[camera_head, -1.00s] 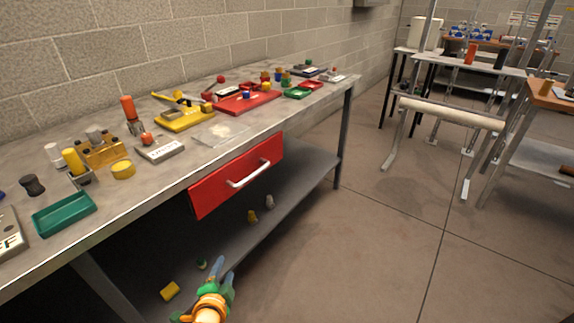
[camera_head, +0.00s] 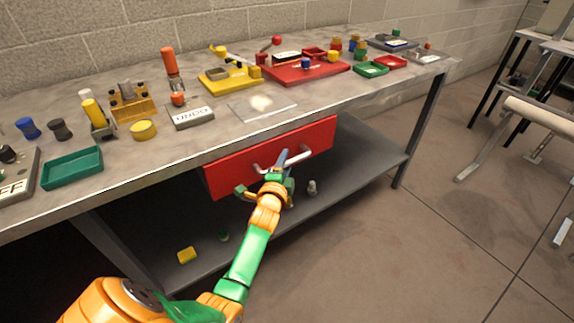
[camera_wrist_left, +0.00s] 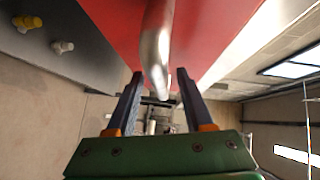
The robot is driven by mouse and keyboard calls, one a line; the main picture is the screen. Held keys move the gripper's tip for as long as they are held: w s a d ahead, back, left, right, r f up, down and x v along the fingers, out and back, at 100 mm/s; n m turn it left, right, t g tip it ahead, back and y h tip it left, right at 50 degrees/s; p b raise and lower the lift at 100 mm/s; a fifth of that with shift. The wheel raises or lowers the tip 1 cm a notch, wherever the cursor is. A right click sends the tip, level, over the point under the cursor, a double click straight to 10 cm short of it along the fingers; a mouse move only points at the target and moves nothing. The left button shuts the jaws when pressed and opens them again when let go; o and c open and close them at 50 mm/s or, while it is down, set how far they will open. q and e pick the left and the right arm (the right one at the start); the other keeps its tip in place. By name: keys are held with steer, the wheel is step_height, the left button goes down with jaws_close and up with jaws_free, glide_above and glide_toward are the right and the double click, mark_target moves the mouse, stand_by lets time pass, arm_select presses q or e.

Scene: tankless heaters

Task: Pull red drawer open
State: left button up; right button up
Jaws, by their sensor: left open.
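The red drawer (camera_head: 228,172) sits under the workbench top, its front face showing. A metal bar handle (camera_head: 298,160) runs across the drawer front. My left gripper (camera_head: 268,170) is at the handle, partly covering its left part in the head view. In the left wrist view the handle (camera_wrist_left: 157,50) comes down between the two open fingers of the gripper (camera_wrist_left: 154,90), with a finger on each side. The fingers are apart and not closed on the handle. The red drawer front (camera_wrist_left: 215,35) fills the top of that view. My right gripper is not in view.
The workbench (camera_head: 215,135) holds a green tray (camera_head: 72,168), a red tray (camera_head: 315,75) and several small items. The lower shelf (camera_head: 345,165) below the drawer carries a yellow block (camera_head: 187,255) and small pieces.

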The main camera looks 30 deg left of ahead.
arm_select(q)
steer(key=shift+w+a+f, duration=0.1)
steer(key=shift+w, duration=0.15)
steer(key=shift+s, duration=0.1)
jaws_close()
stand_by(1.2)
